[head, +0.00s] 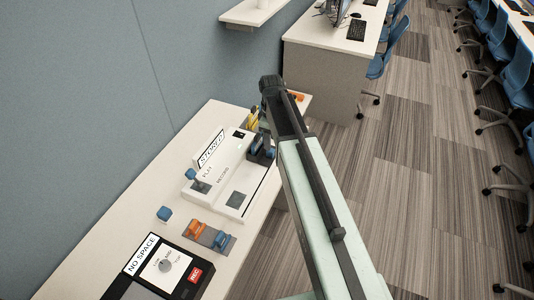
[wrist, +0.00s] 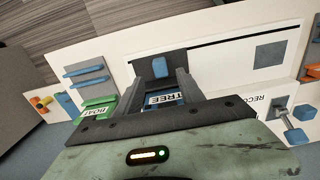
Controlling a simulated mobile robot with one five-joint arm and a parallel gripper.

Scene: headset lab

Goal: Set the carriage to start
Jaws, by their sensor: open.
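A white machine (head: 232,203) with a slanted sign and PLAY and RECORD lettering stands on the bench. In the wrist view, a small blue upright block (wrist: 159,67) sits on a dark part (wrist: 145,73) at the white panel; I cannot tell for sure that this is the carriage. My gripper (wrist: 160,82) is open, its two dark fingers reaching to either side of the blue block with gaps. A blue piece labelled TREE (wrist: 165,99) shows between the fingers, nearer the camera. In the head view, my arm hides part of the machine's far end.
A blue lever (head: 196,181) stands at the machine's PLAY end. Nearer lie a blue cube (head: 164,214), a grey plate with orange and blue blocks (head: 208,236), and a NO SPACE panel with a dial (head: 165,265). A wall borders the bench on the left.

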